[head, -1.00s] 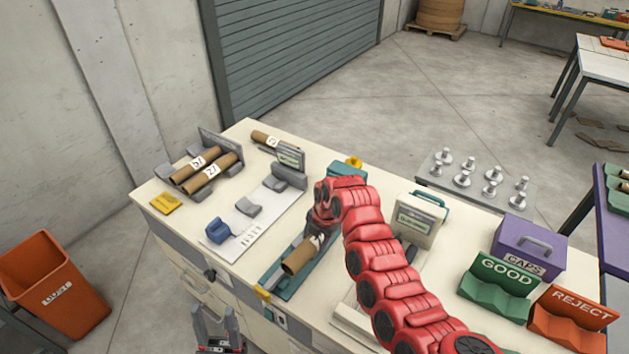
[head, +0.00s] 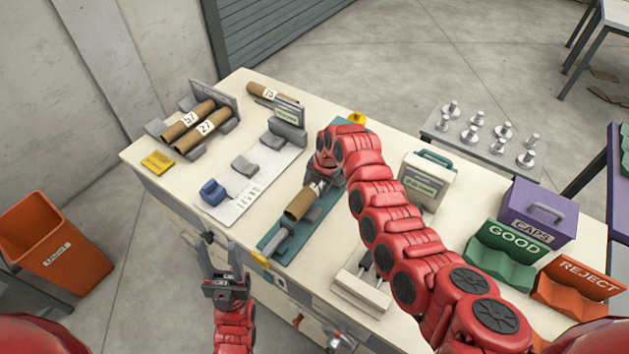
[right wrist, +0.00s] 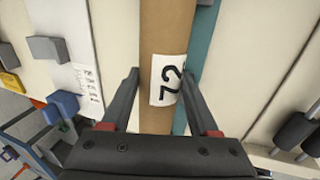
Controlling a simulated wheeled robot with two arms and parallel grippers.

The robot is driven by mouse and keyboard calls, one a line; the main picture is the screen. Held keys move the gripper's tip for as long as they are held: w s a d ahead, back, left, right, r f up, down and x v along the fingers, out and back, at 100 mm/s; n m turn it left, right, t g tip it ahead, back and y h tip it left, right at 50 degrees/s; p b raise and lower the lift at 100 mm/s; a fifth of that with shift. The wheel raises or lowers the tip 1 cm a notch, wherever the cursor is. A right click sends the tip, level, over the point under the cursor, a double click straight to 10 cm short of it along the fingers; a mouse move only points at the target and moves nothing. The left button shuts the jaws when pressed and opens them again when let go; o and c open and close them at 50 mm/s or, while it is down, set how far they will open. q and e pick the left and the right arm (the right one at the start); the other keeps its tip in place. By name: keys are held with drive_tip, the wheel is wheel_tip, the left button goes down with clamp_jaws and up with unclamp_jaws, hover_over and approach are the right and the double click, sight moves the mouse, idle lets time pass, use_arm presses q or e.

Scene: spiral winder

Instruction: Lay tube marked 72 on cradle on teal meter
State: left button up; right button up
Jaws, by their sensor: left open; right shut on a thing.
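A brown cardboard tube (head: 301,206) is held in my right gripper (head: 325,168), over the teal meter (head: 291,247). In the right wrist view, the tube (right wrist: 166,30) passes between the fingers of my right gripper (right wrist: 166,85). Its white label (right wrist: 169,80) seems to read 72. The gripper is shut on it. A grey part (head: 283,238) of the meter shows in front of the tube's near end. My arm hides the meter's middle, and I cannot tell whether the tube touches a cradle. My left gripper (head: 219,252) is open and empty, in front of the table's edge.
Two labelled tubes (head: 190,124) lie in a grey rack at the left. Another tube (head: 262,92) lies at the back. A blue block (head: 213,191) stands left of the meter. Green GOOD (head: 497,254) and orange REJECT (head: 575,290) holders and a purple box (head: 536,212) stand right.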

sight(321, 189)
drive_tip(key=shift+f+b, duration=1.35)
drive_tip(key=shift+f, duration=0.55)
drive_tip(key=o, duration=1.5)
drive_tip(key=b+v, duration=0.3)
drive_tip(key=v, duration=1.4)
drive_tip(key=shift+s+d+r, duration=0.1)
drive_tip(key=shift+r, duration=0.05)
